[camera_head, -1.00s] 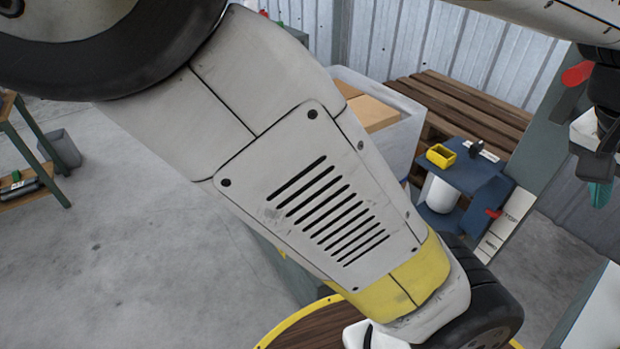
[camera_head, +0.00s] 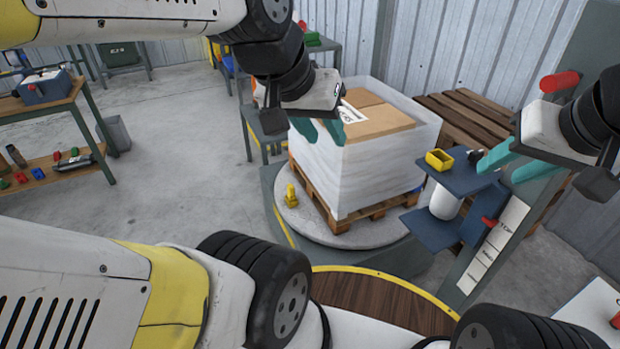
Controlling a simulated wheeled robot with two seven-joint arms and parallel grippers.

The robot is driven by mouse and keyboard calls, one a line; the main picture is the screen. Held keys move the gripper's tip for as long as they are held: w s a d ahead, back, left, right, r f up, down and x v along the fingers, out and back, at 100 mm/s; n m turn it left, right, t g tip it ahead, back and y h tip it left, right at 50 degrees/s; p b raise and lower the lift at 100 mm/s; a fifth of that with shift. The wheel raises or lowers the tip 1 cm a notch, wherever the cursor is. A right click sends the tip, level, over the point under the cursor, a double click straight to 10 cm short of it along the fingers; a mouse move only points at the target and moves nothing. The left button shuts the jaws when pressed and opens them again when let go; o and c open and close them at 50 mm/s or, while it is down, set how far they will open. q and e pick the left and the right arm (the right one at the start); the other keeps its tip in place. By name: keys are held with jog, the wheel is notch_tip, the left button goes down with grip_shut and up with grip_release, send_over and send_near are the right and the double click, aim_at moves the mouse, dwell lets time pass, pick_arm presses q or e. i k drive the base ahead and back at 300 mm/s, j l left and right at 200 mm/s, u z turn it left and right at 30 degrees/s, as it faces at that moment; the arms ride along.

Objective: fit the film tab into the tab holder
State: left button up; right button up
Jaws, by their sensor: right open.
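My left gripper (camera_head: 320,131) hangs in front of the film-wrapped load, its two teal fingertips apart with nothing seen between them. My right gripper (camera_head: 516,164) is at the right, its teal fingers spread, close to the blue film carriage (camera_head: 465,178). A white film roll (camera_head: 445,200) stands below. I cannot tell which part is the film tab or the tab holder.
The wrapped load (camera_head: 350,178) with cartons stands on a wooden pallet (camera_head: 352,214) on a round turntable (camera_head: 325,233). A small yellow post (camera_head: 291,195) is at the turntable's left. The mast (camera_head: 497,243) rises at right. Open floor lies left, with a workbench (camera_head: 45,105).

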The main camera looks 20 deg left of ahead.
aim_at(439, 226)
jog(key=u, duration=0.95)
jog(key=z, duration=1.45)
jog(key=u, duration=1.45)
jog(key=i+j+u, duration=0.15)
jog(key=i+j, duration=0.25)
jog(key=i, duration=0.15)
jog(key=i+j+u, duration=0.1)
jog(key=i+j, duration=0.25)
jog(key=i, duration=0.2)
